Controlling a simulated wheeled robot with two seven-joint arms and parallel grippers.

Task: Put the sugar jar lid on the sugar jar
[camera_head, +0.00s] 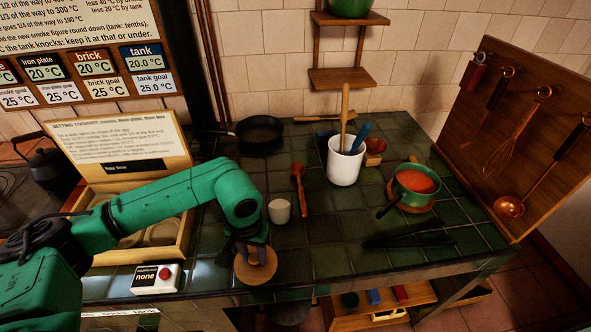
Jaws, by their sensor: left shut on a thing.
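My left gripper (257,257) points down near the front edge of the tiled top, left of centre. It is shut on a round, flat wooden disc, which looks like the sugar jar lid (243,275). The fingers hide the lid's middle, and I cannot tell whether it touches the tiles. A small pale pot (279,211), perhaps the sugar jar, stands upright just behind and right of the lid, apart from it. My right gripper is not in view.
A wooden spoon (298,187) lies behind the small pot. A white utensil crock (344,165) and a green pan of red sauce (414,187) stand to the right. Black tongs (405,238) lie at front right. An open wooden box (130,165) is at left. Tiles right of the lid are clear.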

